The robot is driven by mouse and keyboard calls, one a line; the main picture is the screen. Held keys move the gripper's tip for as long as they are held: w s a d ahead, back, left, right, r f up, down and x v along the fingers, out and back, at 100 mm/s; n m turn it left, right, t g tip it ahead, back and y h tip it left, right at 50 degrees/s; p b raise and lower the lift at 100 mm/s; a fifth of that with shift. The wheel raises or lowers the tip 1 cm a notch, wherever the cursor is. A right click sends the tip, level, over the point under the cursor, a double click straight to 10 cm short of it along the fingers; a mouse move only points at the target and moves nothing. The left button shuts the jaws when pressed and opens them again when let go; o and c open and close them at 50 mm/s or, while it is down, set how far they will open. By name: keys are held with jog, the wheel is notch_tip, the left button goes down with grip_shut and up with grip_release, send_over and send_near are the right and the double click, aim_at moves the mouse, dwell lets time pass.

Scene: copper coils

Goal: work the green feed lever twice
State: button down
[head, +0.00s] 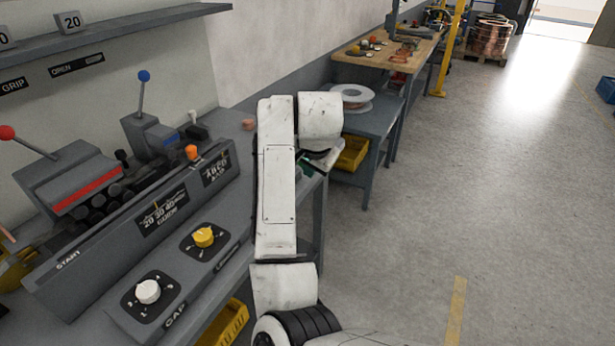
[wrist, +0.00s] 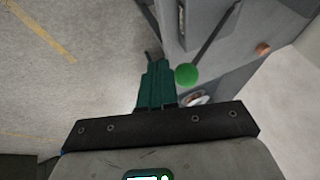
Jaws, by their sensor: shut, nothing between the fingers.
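The green feed lever's round knob (wrist: 187,75) shows in the wrist view, just right of my fingers, with its dark rod (wrist: 220,34) running up to the right. My gripper (wrist: 155,72) has dark green fingers that are together and empty. The knob is beside the fingers, very close; I cannot tell whether they touch. In the head view my arm hides most of the lever area, and only a little dark green of my gripper (head: 308,164) shows past the wrist.
The grey machine bench (head: 226,270) at left carries a red-knobbed lever (head: 8,133), a blue-knobbed lever (head: 144,77), a yellow dial (head: 204,237) and a white dial (head: 148,291). A side table (head: 376,124) holds a spool (head: 352,97).

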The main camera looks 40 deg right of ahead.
jog(key=v, duration=0.5)
jog(key=shift+a+f, duration=0.1)
dwell(0.8)
jog(key=s+f+n+g, duration=0.1)
jog(key=s+f+n, duration=0.7)
jog(key=s+f, duration=0.85)
jog(key=s+a+f+n+g+y, duration=0.1)
jog(key=s+a+f+n, duration=0.2)
jog(key=s+a+f, duration=0.2)
jog(key=s+a+f+n+g+y, duration=0.1)
jog(key=s+a+f, duration=0.5)
jog(key=s, duration=0.6)
jog(key=shift+a+n+g+y, duration=0.4)
jog(key=shift+n+y, duration=0.1)
jog(key=shift+n, duration=0.6)
jog(key=shift+f, duration=0.15)
